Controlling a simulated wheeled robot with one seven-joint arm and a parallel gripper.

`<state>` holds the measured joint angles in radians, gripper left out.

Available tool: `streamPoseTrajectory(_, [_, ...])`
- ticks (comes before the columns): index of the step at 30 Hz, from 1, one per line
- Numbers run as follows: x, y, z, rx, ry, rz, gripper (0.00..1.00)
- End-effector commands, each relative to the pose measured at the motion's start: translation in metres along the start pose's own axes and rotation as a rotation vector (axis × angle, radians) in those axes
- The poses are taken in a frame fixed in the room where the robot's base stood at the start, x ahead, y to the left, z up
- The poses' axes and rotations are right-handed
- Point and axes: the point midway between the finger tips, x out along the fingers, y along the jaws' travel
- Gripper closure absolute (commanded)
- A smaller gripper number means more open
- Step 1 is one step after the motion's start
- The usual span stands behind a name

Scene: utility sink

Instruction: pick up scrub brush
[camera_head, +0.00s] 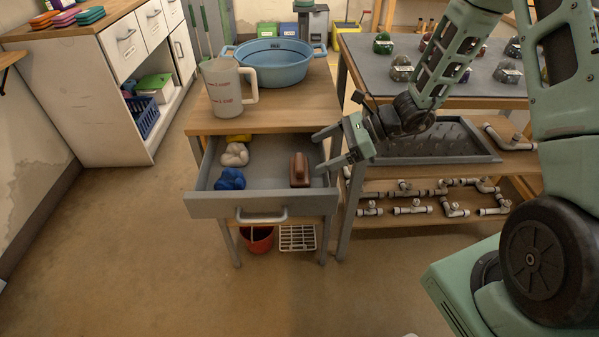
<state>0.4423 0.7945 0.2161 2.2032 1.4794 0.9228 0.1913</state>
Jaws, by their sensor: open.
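The scrub brush (299,169) is a brown block that lies in the right part of an open grey drawer (240,205). My gripper (317,154) is open, with its two fingers spread and pointing left. It is at the drawer's right side, just to the right of the brush, with nothing between the fingers. I cannot tell its exact height above the drawer or whether it touches the side.
The drawer also holds a blue cloth (230,179), a pale cloth (235,154) and a yellow item (238,138). A measuring jug (225,88) and a blue basin (272,62) stand on the wooden top. A workbench with a metal tray (440,140) is close at right.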

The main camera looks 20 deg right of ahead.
Motion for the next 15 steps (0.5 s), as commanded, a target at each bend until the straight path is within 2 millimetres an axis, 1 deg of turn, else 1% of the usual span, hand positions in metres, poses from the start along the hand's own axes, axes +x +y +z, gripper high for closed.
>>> streamPoseTrajectory(2, [0.006, 0.001, 0.000, -0.001, 0.000, 0.002, 0.11])
streamPoseTrajectory(9, [0.041, 0.004, 0.000, 0.000, 0.000, 0.003, 0.11])
streamPoseTrajectory(12, [0.050, 0.003, 0.000, 0.000, 0.000, 0.002, 0.11])
streamPoseTrajectory(15, [0.053, 0.003, 0.000, -0.001, 0.000, 0.000, 0.11])
